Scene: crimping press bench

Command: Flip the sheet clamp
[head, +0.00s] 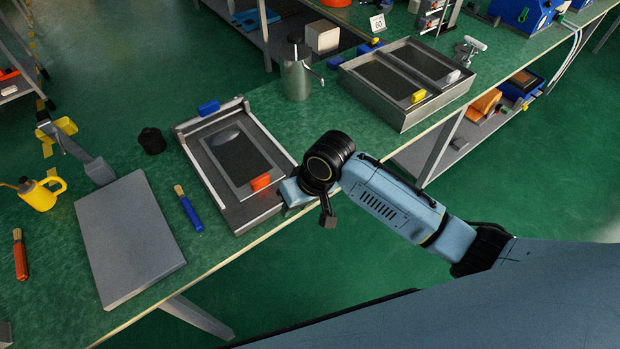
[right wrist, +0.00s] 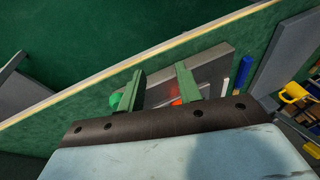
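The flat grey clamp frame (head: 183,130) lies on the green bench, with a dark panel, a blue block (head: 209,107) at its far edge and a red tab (head: 261,182) near its front edge. I take it to be the sheet clamp. My right gripper (head: 294,192) is over its front right corner, its fingers mostly hidden in the head view. In the right wrist view the two green fingers (right wrist: 161,88) are apart. The red tab (right wrist: 177,100) shows between them, close to one finger; contact cannot be told. My left gripper is not in view.
A grey plate (head: 130,240), a blue-handled brush (head: 188,209), a yellow can (head: 42,192) and a black cup (head: 152,140) are left of the frame. A metal canister (head: 297,78) and a two-bay metal tray (head: 400,115) stand behind and right. The bench's front edge runs beneath my arm.

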